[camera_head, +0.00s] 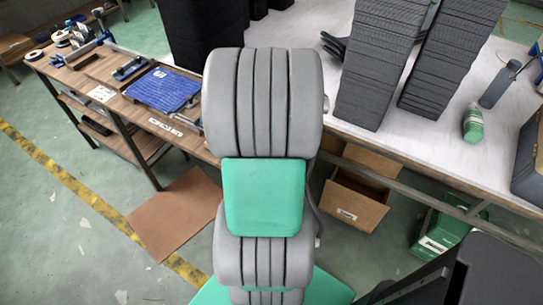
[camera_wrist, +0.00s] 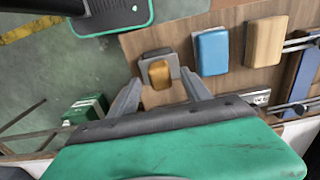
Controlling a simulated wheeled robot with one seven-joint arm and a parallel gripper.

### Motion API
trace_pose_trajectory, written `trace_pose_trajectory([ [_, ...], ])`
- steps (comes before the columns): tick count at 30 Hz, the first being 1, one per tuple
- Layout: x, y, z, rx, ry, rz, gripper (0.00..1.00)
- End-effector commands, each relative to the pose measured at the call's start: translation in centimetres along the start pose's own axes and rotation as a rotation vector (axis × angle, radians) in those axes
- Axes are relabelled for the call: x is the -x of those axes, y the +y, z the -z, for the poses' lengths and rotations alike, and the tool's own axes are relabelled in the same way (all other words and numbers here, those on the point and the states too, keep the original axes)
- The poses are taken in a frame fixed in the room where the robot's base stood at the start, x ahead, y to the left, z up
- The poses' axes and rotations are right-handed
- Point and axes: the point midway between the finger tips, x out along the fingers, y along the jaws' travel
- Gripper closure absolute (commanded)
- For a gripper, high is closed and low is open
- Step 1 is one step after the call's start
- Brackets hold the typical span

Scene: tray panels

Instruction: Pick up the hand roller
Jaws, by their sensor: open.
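My gripper (camera_wrist: 160,79) shows in the wrist view with its two grey fingers apart and nothing held between them. Beyond the fingertips, a small grey block with an orange-brown piece (camera_wrist: 159,73) lies on a brown surface (camera_wrist: 135,42); I cannot tell its distance from the fingers. I cannot surely make out the hand roller in either view. In the head view, a dark tool (camera_head: 130,68) lies by the blue mat on the left bench, and a grey cylinder with a thin stem (camera_head: 497,87) lies on the white table; either is too small to name. My gripper is hidden in the head view.
A blue block (camera_wrist: 211,52), a tan block (camera_wrist: 265,41) and metal bars (camera_wrist: 300,42) lie right of the fingers. The head view shows the blue mat (camera_head: 163,89), tall dark stacks (camera_head: 380,60), a green-and-white item (camera_head: 473,124) and an open box (camera_head: 354,203) below the table.

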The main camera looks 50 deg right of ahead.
Motion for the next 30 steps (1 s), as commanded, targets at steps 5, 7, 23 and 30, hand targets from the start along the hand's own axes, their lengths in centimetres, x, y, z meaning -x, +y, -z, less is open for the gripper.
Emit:
trace_pose_trajectory([
  [5, -2.4, 0.1, 0.0, 0.001, -0.002, -0.001, 0.44],
  [7, -2.5, 0.0, 0.0, 0.001, 0.0, 0.0, 0.44],
  [23, -2.5, 0.0, 0.0, 0.002, 0.001, 0.0, 0.76],
  [30, -2.5, 0.0, 0.0, 0.002, 0.001, 0.0, 0.95],
])
